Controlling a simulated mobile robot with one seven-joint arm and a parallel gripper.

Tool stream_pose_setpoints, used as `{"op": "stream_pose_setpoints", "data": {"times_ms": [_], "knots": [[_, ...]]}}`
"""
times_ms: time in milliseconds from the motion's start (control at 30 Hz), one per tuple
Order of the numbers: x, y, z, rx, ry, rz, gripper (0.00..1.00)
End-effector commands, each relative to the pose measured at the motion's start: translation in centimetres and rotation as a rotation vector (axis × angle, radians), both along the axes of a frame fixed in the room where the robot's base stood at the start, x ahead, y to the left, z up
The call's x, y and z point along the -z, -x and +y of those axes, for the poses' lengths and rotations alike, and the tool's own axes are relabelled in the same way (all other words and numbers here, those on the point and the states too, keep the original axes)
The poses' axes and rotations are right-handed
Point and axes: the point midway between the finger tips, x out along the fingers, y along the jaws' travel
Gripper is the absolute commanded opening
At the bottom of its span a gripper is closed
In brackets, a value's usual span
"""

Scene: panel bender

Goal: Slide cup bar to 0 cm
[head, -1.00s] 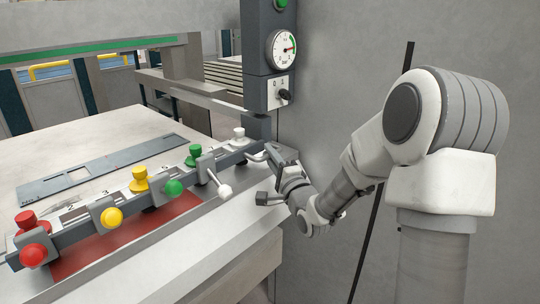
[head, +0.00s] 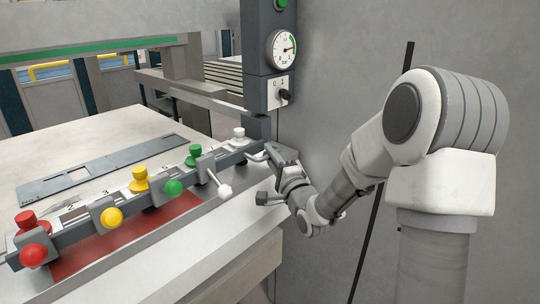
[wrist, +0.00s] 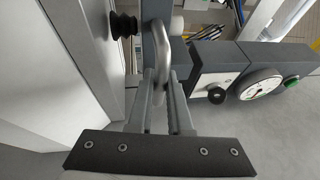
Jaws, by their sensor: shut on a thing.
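The cup bar (head: 130,208) is a long grey bar running from front left to back right along the bed's near side. It carries red, yellow, green and white knobs. A metal loop handle (wrist: 163,50) shows at its far right end. My gripper (head: 264,156) is at that end, and in the wrist view my gripper (wrist: 160,80) is shut around the handle, its fingers on both sides. A black suction cup (wrist: 122,23) hangs beside the bar in the wrist view. A numbered scale (head: 72,210) lies beside the bar, partly hidden by knobs.
A red strip (head: 125,236) lies under the bar. A grey metal sheet (head: 100,165) with cutouts lies on the white bed. A column with a pressure gauge (head: 283,50) and a rotary switch (head: 284,95) stands right behind my gripper. A grey wall (head: 340,90) is to the right.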

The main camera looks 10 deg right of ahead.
Motion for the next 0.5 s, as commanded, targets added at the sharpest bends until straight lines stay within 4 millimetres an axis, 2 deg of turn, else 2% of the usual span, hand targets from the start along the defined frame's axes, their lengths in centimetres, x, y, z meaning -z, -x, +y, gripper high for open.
{"op": "stream_pose_setpoints", "data": {"times_ms": [233,500], "knots": [[0.0,-0.2,0.2,-0.001,0.000,-0.002,0.00],[0.0,-3.3,2.4,-0.002,0.000,-0.004,0.00]]}}
